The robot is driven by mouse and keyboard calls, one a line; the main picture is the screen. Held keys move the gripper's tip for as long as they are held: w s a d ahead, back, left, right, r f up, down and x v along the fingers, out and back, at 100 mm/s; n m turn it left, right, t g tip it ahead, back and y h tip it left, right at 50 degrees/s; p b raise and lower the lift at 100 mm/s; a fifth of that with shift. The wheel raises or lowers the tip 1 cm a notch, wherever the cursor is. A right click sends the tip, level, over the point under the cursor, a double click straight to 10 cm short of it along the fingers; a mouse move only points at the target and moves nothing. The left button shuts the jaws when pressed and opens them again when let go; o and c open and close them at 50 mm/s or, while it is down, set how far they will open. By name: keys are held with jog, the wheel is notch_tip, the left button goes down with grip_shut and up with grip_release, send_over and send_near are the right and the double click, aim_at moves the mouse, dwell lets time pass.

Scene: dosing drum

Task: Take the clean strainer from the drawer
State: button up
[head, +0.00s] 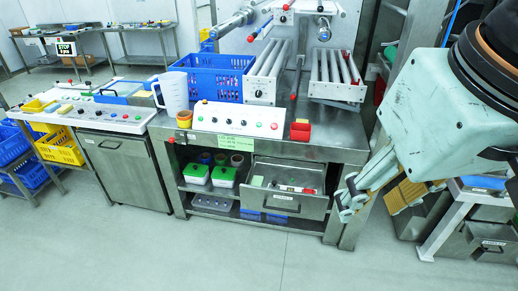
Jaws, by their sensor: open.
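A steel drawer (287,203) under the workbench stands pulled out, with its handle on the front. Several small items lie inside it, including a red one and a pale green piece at its left. They are too small to tell which is the strainer. My gripper (348,198) hangs to the right of the drawer, apart from it, beside the bench's right leg. It is open and holds nothing that I can see. My arm's pale green housing hides part of the scene at the right.
The bench top (340,130) carries a blue crate (213,84), a clear jug (174,92), a control panel (238,119) and a small red bin (300,131). Green-lidded boxes (222,177) stand on the shelf left of the drawer. The floor (230,260) in front is clear.

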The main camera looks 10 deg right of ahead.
aim_at(274, 186)
jog(key=w+n+g, duration=0.1)
jog(key=w+n, duration=0.2)
jog(key=w, duration=1.8)
jog(key=w+f+n+g+b, duration=0.1)
jog(key=w+f, duration=0.4)
jog(key=w, duration=0.6)
jog(key=w+f+n+b, duration=0.1)
jog(key=w+f, duration=0.3)
jog(key=w, duration=0.6)
jog(key=w+f+n+g, duration=0.1)
jog(key=w+f+n, duration=0.1)
jog(key=w+f, duration=1.45)
jog(key=w+f+n, duration=0.1)
jog(key=w+f, duration=0.2)
jog(key=f, duration=0.5)
jog(key=w+f+n, duration=0.1)
jog(key=w+f, duration=0.2)
jog(key=f, duration=0.5)
jog(key=w+f+g, duration=0.1)
jog(key=w+f, duration=0.1)
jog(key=f, duration=0.6)
jog(key=shift+w+n+b, duration=0.4)
jog(key=shift+f, duration=0.1)
